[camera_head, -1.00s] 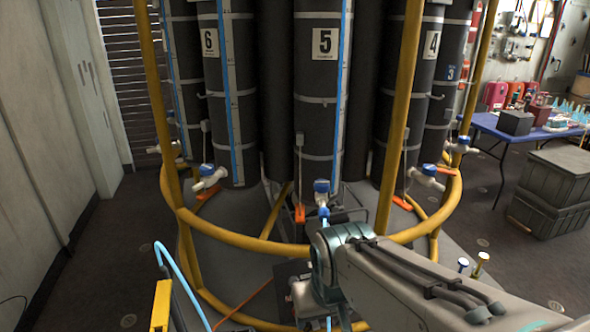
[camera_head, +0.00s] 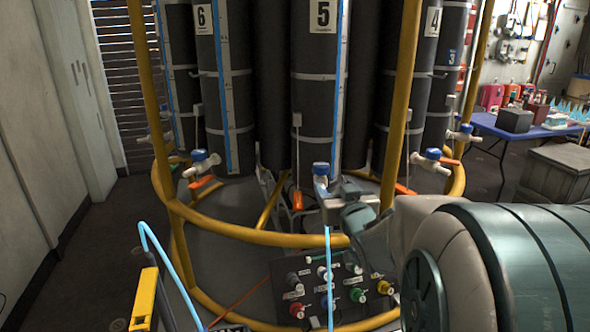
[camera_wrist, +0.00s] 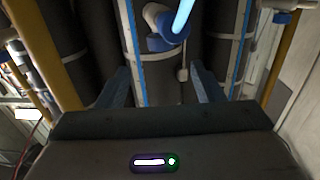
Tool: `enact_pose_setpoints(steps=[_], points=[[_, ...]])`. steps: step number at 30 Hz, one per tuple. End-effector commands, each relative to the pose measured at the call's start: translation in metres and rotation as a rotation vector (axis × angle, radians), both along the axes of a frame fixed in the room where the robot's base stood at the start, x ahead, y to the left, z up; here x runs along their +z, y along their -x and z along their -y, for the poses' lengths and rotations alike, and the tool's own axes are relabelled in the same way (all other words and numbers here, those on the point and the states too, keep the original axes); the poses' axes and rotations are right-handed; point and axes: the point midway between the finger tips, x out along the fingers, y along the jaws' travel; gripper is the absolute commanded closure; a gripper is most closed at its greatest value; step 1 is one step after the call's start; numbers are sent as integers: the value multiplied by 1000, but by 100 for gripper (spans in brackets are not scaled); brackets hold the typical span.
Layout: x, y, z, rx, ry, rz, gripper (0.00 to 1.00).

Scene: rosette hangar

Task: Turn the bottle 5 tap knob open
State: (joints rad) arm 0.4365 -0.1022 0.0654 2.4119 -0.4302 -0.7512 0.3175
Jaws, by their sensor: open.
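Bottle 5 (camera_head: 316,110) is a tall dark cylinder with a "5" label in the middle of the head view. Its tap has a blue knob (camera_head: 321,169) low on the bottle's front. In the wrist view a blue tap part (camera_wrist: 163,42) lies beyond and between my fingers, with a bright light-blue tube in front of it. My gripper (camera_wrist: 161,78) is open, its two fingers apart with nothing between them at the tips. In the head view my wrist is just below and right of the knob, and my arm hides part of that area. Whether a finger touches the tap cannot be told.
A yellow rail (camera_head: 250,236) curves in front of the bottles, with yellow uprights (camera_head: 403,100). Taps of bottle 6 (camera_head: 202,162) and bottle 4 (camera_head: 432,160) stand either side. A panel of coloured knobs (camera_head: 335,285) sits below. A blue table (camera_head: 482,122) is at the right.

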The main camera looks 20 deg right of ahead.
Motion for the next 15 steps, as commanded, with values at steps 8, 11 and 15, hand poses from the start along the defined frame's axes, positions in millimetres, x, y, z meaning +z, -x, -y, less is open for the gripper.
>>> enact_pose_setpoints(steps=[8, 11, 15], points=[[3, -16, 2, 14, -1, 36, 39], [2, -31, 3, 15, -1, 36, 39], [2, -57, 5, 15, -1, 34, 39]])
